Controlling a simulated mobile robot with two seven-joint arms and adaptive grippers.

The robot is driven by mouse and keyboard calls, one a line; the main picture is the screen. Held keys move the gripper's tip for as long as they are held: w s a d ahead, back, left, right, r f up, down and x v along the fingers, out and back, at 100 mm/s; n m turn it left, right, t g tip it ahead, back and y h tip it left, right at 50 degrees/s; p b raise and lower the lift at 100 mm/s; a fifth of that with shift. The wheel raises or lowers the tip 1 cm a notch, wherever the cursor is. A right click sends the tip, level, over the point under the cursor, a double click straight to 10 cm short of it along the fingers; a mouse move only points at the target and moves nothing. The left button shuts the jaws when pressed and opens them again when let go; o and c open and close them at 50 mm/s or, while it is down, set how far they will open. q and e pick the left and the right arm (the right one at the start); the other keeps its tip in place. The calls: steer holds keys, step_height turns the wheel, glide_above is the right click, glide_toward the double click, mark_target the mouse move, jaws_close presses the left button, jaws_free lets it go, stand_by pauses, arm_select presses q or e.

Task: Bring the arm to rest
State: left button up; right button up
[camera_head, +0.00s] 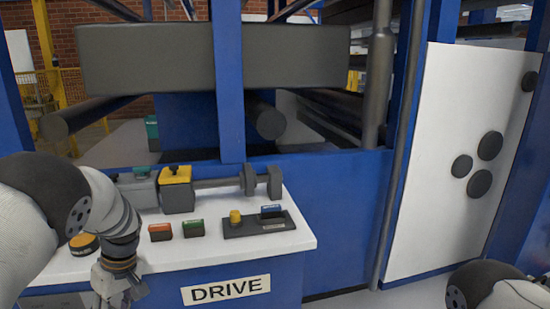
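My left arm comes in from the left and reaches down over the front left of the white-topped drive console (285,236). My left gripper (118,295) points downward at the console's front edge. Its fingers are small and partly cut off by the lower edge, so I cannot tell whether they are open or shut. I see nothing held in it. A part of my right arm shows at the lower right corner. My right gripper is out of view.
On the console stand a yellow-topped motor block (176,190) with a shaft, an orange button (160,232), a green button (193,228) and a dark switch plate (258,225). A round orange-topped knob (84,243) is close beside my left arm. A blue frame and white panel (450,150) stand behind.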

arm_select(q)
steer(key=s+d+f+m+h, duration=0.1)
steer(key=s+d+f+m, duration=0.15)
steer(key=s+f, duration=0.65)
steer(key=s+d+f+m, duration=0.1)
steer(key=s+f+m, duration=0.4)
steer(key=s, duration=0.8)
steer(key=s+d+r+m+h, duration=0.1)
steer(key=s+d, duration=0.3)
steer(key=s, duration=0.6)
steer(key=s+d+r+m+g+h+p, duration=0.1)
steer(key=s+d+r+m, duration=0.1)
steer(key=s, duration=0.9)
steer(key=shift+d+m, duration=0.75)
steer(key=shift+d, duration=0.25)
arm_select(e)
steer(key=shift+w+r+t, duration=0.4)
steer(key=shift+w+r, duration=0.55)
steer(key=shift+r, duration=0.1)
arm_select(q)
steer(key=shift+w, duration=0.1)
